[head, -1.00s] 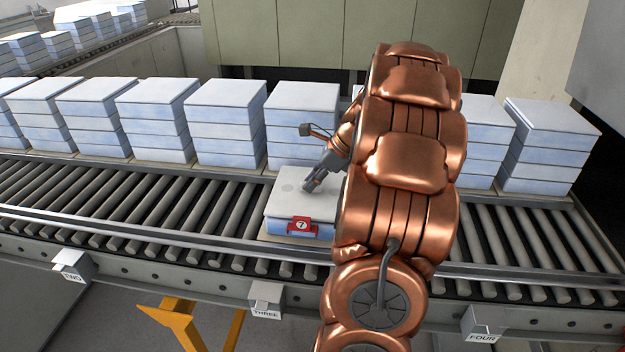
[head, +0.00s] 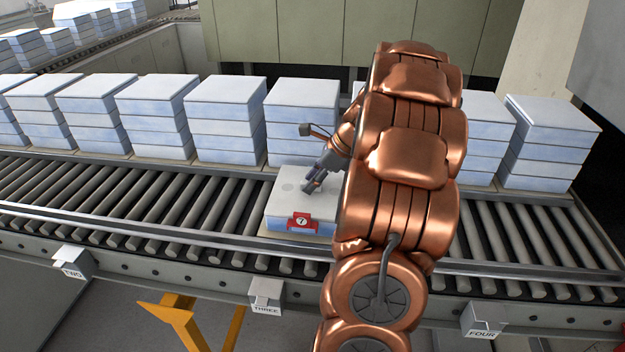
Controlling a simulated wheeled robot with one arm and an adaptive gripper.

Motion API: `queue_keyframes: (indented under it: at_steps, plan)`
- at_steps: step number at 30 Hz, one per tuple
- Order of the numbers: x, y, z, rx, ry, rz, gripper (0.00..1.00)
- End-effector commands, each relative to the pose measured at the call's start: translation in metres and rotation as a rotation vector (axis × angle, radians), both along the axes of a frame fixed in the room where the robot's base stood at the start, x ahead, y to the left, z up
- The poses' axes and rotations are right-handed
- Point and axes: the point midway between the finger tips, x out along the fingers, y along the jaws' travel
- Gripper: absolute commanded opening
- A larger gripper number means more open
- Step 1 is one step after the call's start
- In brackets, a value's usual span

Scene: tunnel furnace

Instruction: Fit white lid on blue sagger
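A blue sagger (head: 283,227) with a red tag (head: 302,222) marked 7 on its front sits on the near roller conveyor. A white lid (head: 290,203) lies over its top, and its right part is hidden behind my copper arm. I cannot tell whether the lid is fully seated all round. My gripper (head: 309,187) points down at the lid's upper surface, at or just above it. Its fingers are small and partly hidden, so whether they are open, or shut on something, is unclear.
Stacks of blue saggers with white tops (head: 230,120) stand in a row behind the near conveyor (head: 130,215). Brackets marked TWO (head: 73,265), THREE (head: 266,297) and FOUR (head: 482,318) hang on the front rail. The rollers left of the tagged sagger are clear.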

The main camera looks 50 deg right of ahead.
Motion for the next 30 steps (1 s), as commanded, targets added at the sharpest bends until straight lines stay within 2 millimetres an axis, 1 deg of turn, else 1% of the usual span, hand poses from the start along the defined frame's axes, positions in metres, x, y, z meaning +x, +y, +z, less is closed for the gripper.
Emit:
queue_keyframes:
  at_steps: [9,14,17,24,30]
  plan:
    - [0.0,0.0,0.0,0.0,0.001,0.001,0.48]
    - [-0.005,-0.004,0.008,-0.001,0.001,-0.001,0.48]
    - [-0.011,-0.007,0.019,0.0,0.001,-0.001,0.48]
    - [-0.031,-0.023,0.059,-0.004,-0.003,-0.002,0.48]
    - [-0.045,-0.033,0.086,-0.004,-0.001,-0.001,0.48]
